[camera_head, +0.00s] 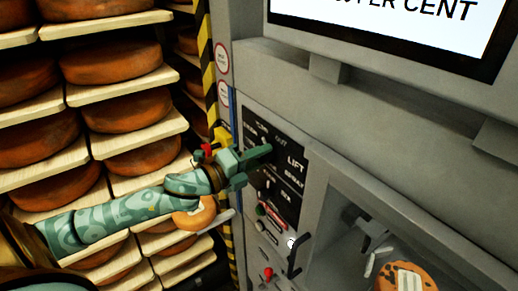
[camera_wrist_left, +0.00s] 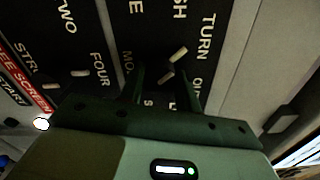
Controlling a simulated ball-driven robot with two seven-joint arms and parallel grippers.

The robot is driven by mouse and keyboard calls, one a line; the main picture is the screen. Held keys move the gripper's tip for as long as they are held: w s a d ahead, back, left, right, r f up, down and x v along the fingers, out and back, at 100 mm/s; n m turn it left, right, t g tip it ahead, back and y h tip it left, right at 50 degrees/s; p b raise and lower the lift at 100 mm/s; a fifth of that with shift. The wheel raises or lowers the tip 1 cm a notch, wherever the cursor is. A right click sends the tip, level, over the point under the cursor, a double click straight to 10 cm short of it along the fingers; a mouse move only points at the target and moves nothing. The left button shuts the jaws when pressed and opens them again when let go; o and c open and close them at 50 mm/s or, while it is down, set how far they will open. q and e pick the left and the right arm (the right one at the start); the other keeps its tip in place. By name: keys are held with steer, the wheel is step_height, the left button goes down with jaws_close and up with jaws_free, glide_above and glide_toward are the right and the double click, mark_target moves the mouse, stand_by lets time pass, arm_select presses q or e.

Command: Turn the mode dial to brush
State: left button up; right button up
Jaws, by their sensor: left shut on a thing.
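My left gripper (camera_head: 258,166) is at the black control panel (camera_head: 290,205) on the grey machine, its fingers pointing into the panel. In the left wrist view the two fingers (camera_wrist_left: 162,88) are shut on the mode dial (camera_wrist_left: 167,77), between a partly hidden "MO" label and the word "TURN". A pale pointer mark shows on the dial, and another pale mark lies just above it, near letters ending in "SH". The fingers hide much of the dial, so I cannot tell its exact setting. My right gripper is not in view.
Other labels and pale marks, including "TWO" and "FOUR", lie to the left in the wrist view. Shelves of cheese wheels (camera_head: 110,62) stand at left. A screen (camera_head: 400,25) is above.

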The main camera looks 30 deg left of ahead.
arm_select(q)
steer(key=shift+n+p, duration=1.95)
steer(key=shift+n, duration=0.65)
steer(key=o, duration=1)
steer(key=shift+c, duration=0.2)
steer(key=shift+a, duration=0.1)
steer(key=b+v, duration=0.2)
steer(key=v, duration=1.4)
steer(key=shift+s+b, duration=0.2)
steer(key=shift+b, duration=0.15)
